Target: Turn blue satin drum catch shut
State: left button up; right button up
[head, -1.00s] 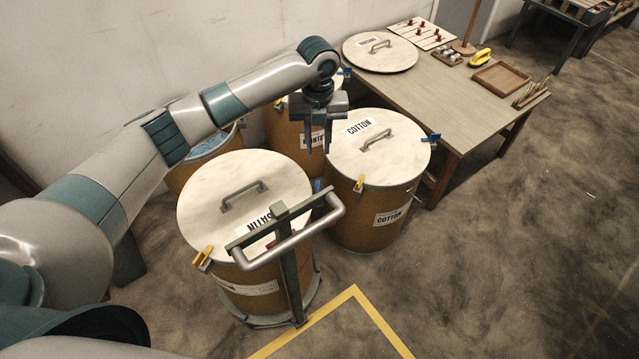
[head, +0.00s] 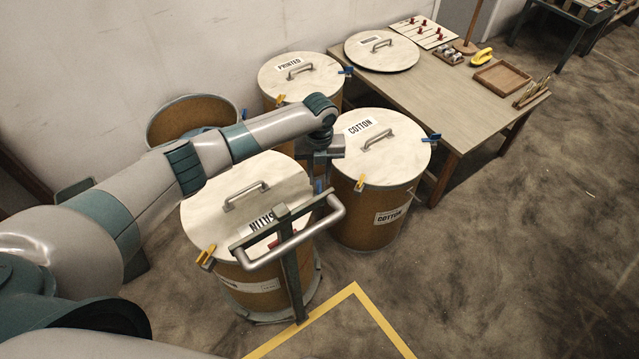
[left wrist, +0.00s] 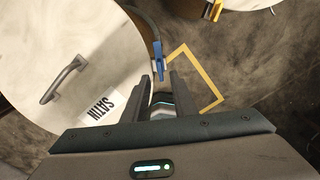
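The satin drum (head: 245,285) stands at the front with a pale lid (head: 215,205) labelled SATIN. Its blue catch (head: 318,186) is at the right rim, partly hidden by my arm in the head view. In the left wrist view the blue catch (left wrist: 158,52) shows at the lid's edge, just beyond the fingertips. My left gripper (head: 322,165) is over that rim; its two fingers are apart in the left wrist view (left wrist: 162,80), with nothing seen held. Whether the catch touches a finger I cannot tell. A yellow catch (head: 206,256) is on the drum's left front. My right gripper is out of view.
A trolley with a silver handle (head: 292,243) stands at the satin drum's front. The cotton drum (head: 365,220) is close on the right, the printed drum (head: 300,78) behind, and an open drum (head: 190,112) behind left. A table (head: 450,100) holds a loose lid (head: 380,52).

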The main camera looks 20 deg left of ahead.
aim_at(319, 189)
pick_arm(q)
jog(key=shift+f, duration=2.45)
grip_shut()
